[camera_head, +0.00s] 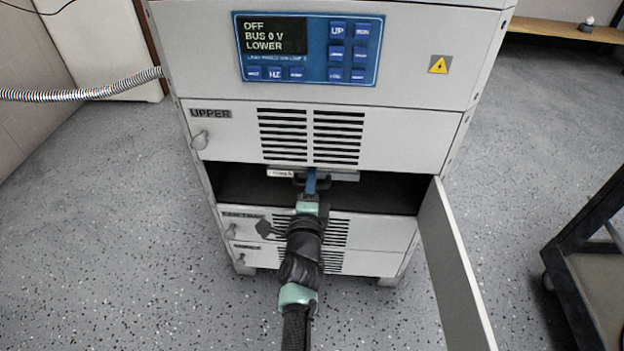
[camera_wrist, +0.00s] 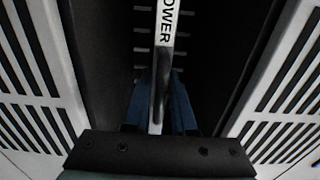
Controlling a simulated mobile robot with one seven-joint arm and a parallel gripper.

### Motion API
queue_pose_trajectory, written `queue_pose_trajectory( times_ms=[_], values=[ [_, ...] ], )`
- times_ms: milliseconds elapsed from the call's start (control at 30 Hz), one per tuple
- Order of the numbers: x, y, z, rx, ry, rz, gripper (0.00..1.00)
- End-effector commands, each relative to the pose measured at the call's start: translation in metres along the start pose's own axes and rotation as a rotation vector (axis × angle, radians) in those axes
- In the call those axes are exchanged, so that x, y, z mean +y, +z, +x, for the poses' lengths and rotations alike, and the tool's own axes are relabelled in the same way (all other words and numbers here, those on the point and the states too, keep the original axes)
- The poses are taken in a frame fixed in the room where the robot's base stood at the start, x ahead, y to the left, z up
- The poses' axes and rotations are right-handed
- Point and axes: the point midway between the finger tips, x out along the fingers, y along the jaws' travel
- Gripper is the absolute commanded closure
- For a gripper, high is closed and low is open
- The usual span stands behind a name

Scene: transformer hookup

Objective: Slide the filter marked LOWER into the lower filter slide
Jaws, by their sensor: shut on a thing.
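The filter (camera_head: 342,176) shows as a thin, light front strip with a small label at its left end, at the top of the open bay. In the wrist view the filter's front strip (camera_wrist: 168,22) reads "OWER", with the first letter cut off, and has a dark handle. My gripper (camera_head: 311,182) is at the bay opening, its blue fingers (camera_wrist: 160,105) shut on the filter's handle. The open bay (camera_head: 240,188) is dark inside, below the shut UPPER door. The filter's body and the slide rails behind it are hidden, so I cannot tell how deep it sits.
The bay's door (camera_head: 452,265) stands swung open at the right. The UPPER door (camera_head: 390,135) and the lower doors are shut. The control panel (camera_head: 310,48) reads OFF, BUS 0 V, LOWER. A dark cart (camera_head: 590,245) stands at far right. A ribbed hose (camera_head: 80,92) runs left.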

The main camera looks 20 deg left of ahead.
Motion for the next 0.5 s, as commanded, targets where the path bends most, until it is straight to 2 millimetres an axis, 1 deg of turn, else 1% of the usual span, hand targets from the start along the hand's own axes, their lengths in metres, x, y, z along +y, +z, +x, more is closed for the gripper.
queue_pose_trajectory(
  times_ms=[500],
  values=[
    [-0.001,0.0,0.012,0.0,-0.003,0.0,1.0]
  ],
)
